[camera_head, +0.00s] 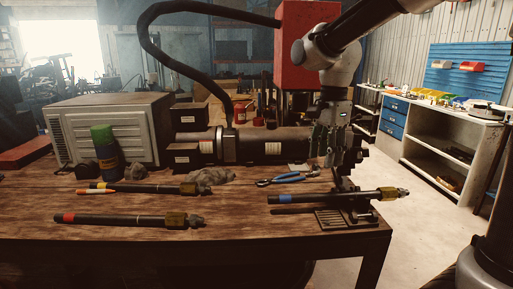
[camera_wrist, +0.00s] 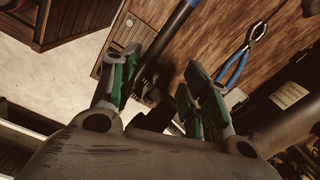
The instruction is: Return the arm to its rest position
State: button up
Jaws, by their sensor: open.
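My arm comes in from the upper right of the head view and bends down over the right part of the workbench (camera_head: 230,238). My gripper (camera_head: 328,145) hangs above the bench, fingers pointing down, in front of the dark cylindrical machine (camera_head: 262,146). In the wrist view my gripper (camera_wrist: 160,82) shows two green-padded fingers spread apart with nothing between them. The blue-banded hose (camera_head: 312,197) lies on a small stand at the bench's right end, below my gripper. Its dark body and blue band also show beyond the fingers in the wrist view (camera_wrist: 177,32).
A red-banded hose (camera_head: 120,220) and a yellow-banded hose (camera_head: 150,188) lie on the left of the bench. Blue pliers (camera_head: 285,179), a grey rag (camera_head: 210,176), a green-capped can (camera_head: 104,152) and a vented box (camera_head: 108,133) are there too. Open floor lies right of the bench.

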jog(key=s+d+n+t, duration=0.4)
jog(key=s+d+n, duration=1)
jog(key=s, duration=0.5)
jog(key=shift+s+d, duration=0.15)
jog(key=shift+d, duration=0.25)
